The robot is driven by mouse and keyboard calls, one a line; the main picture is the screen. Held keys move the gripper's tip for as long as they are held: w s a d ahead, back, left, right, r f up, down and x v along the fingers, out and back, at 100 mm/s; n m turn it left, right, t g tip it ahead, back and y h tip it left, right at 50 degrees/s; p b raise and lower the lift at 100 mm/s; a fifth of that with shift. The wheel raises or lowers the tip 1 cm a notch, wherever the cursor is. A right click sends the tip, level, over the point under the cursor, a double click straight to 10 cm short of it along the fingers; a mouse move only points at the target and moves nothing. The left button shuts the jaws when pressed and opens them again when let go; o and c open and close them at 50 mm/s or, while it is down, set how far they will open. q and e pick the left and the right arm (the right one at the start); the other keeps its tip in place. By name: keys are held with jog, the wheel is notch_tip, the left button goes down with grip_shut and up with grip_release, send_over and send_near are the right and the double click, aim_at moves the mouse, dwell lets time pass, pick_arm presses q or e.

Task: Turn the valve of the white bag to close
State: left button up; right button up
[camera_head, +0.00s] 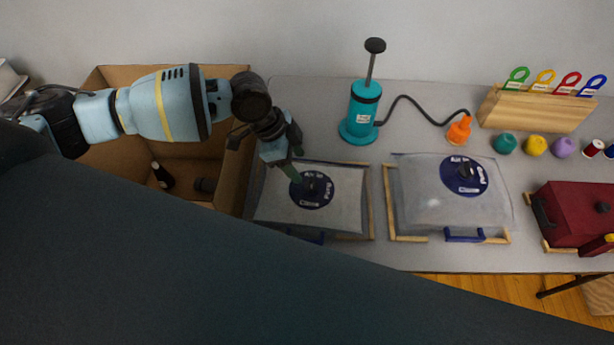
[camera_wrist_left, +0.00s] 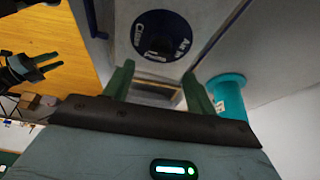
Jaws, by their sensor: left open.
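A pale, whitish bag (camera_head: 338,211) lies flat in a wooden frame, left of centre on the table. A dark blue round valve label (camera_head: 311,189) with a black knob sits on it, and the label also shows in the left wrist view (camera_wrist_left: 161,20). My left gripper (camera_head: 296,172) is above the bag, close to the valve's upper left. In the left wrist view its green fingers (camera_wrist_left: 158,72) are apart and empty, with the valve ahead between and beyond the tips. Contact cannot be told. My right gripper (camera_wrist_left: 42,66) shows at the left edge there, fingers apart and empty.
A second clear-greyish bag (camera_head: 430,205) with its own blue valve lies to the right. A teal hand pump (camera_head: 362,112) with a black hose and orange nozzle (camera_head: 459,130) stands behind. A cardboard box (camera_head: 232,165) borders the left. A red case (camera_head: 572,212) is far right.

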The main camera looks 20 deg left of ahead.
aim_at(310, 182)
pick_arm(q)
jog(key=x, duration=0.7)
jog(key=shift+f, duration=0.1)
pick_arm(e)
jog(key=shift+s+a+f, duration=0.1)
jog(key=shift+a+f, duration=0.05)
jog(key=shift+f, duration=0.05)
pick_arm(q)
jog(key=shift+c, duration=0.5)
jog(key=c, duration=0.9)
jog(key=shift+f+m+b, duration=0.15)
jog(key=shift+m+b, duration=0.25)
jog(key=shift+b, duration=0.05)
pick_arm(e)
jog(key=shift+s+f, duration=0.45)
jog(key=shift+f, duration=0.05)
jog(key=shift+w+a+r, duration=0.1)
pick_arm(q)
jog(key=o, duration=1)
